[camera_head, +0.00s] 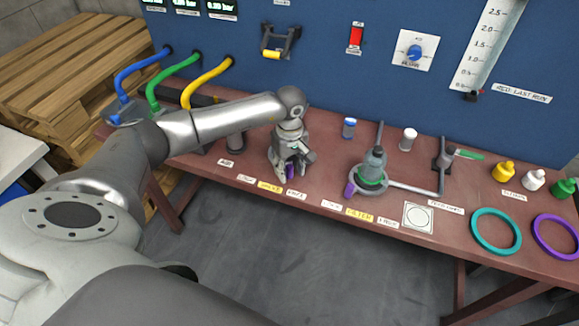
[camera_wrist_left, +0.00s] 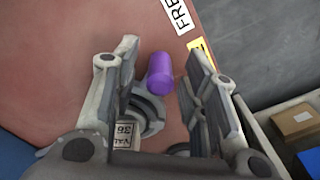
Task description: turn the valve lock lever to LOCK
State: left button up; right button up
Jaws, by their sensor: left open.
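The valve lock lever shows a purple grip (camera_wrist_left: 160,73) between the fingers of my left gripper in the left wrist view. In the head view its purple end (camera_head: 291,172) peeks out under the gripper. My left gripper (camera_head: 291,168) points down over the valve; its fingers (camera_wrist_left: 168,90) are open, one on each side of the purple grip, with gaps visible. A grey ring-shaped valve part (camera_wrist_left: 150,112) lies below, partly hidden. A FREE label (camera_wrist_left: 180,14) and part of a yellow label (camera_wrist_left: 200,46) lie near the grip. My right gripper is not in view.
A filter (camera_head: 374,168) with its own purple lever (camera_head: 350,188) stands to the right, with a pipe beside it. Teal (camera_head: 496,231) and purple (camera_head: 556,238) rings lie at the right. Blue, green and yellow hoses (camera_head: 205,80) are at the left. The blue panel (camera_head: 320,70) rises behind.

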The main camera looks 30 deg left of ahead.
pick_arm(q)
jog(key=shift+f, duration=0.5)
jog(key=shift+c, duration=0.2)
grip_shut()
jog(key=shift+s+a, duration=0.1)
